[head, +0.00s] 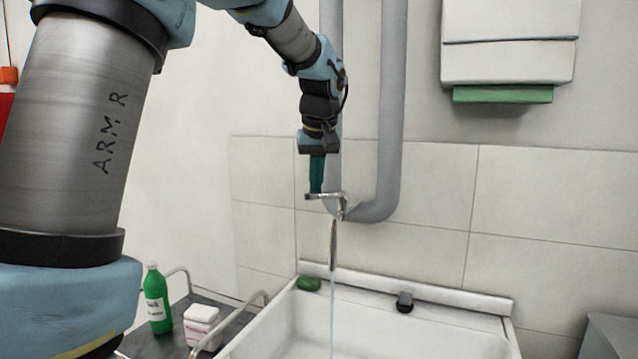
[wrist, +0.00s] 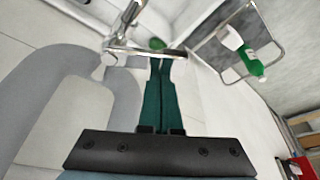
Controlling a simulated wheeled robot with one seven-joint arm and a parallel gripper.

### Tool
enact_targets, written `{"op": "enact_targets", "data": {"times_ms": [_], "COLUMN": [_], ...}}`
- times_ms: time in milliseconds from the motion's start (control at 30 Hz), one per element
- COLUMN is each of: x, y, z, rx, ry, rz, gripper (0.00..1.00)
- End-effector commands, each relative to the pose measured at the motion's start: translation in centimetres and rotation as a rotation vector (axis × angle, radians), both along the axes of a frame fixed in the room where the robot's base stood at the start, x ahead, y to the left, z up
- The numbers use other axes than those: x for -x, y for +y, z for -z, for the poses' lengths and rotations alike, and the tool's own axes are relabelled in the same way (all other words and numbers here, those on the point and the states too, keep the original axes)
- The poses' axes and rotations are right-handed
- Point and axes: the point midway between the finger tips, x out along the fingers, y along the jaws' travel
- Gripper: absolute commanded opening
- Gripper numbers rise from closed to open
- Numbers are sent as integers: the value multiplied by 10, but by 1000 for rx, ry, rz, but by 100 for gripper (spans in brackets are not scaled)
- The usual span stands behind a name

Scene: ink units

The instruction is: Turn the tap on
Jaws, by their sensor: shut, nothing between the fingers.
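The metal tap (head: 341,207) is on the wall above the sink (head: 420,325). Its lever (head: 322,196) points left in the head view. My gripper (head: 316,190) points down with its teal fingers shut and empty. The fingertips are at the lever, and I cannot tell if they touch it. The spout (head: 333,245) hangs down, and a thin stream of water (head: 332,300) falls from it into the sink. In the wrist view, the closed fingertips (wrist: 160,62) are right by the metal bar of the tap (wrist: 145,50).
Grey pipes (head: 391,120) run down the wall beside the tap. A green soap (head: 308,283) and a black plug (head: 405,301) lie on the sink's back ledge. A green bottle (head: 158,305) and a white box (head: 201,325) stand on a railed trolley at left. A dispenser (head: 510,50) hangs upper right.

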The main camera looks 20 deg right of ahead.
Motion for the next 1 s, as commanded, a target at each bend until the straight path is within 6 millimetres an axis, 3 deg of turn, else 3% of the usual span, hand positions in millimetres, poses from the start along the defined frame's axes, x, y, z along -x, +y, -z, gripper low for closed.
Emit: {"op": "enact_targets", "data": {"times_ms": [133,1000], "x": [7,22], "y": [2,7], "z": [1,0], "rx": [0,1], "ry": [0,1], "rz": [-110,-102], "gripper": [0,0]}}
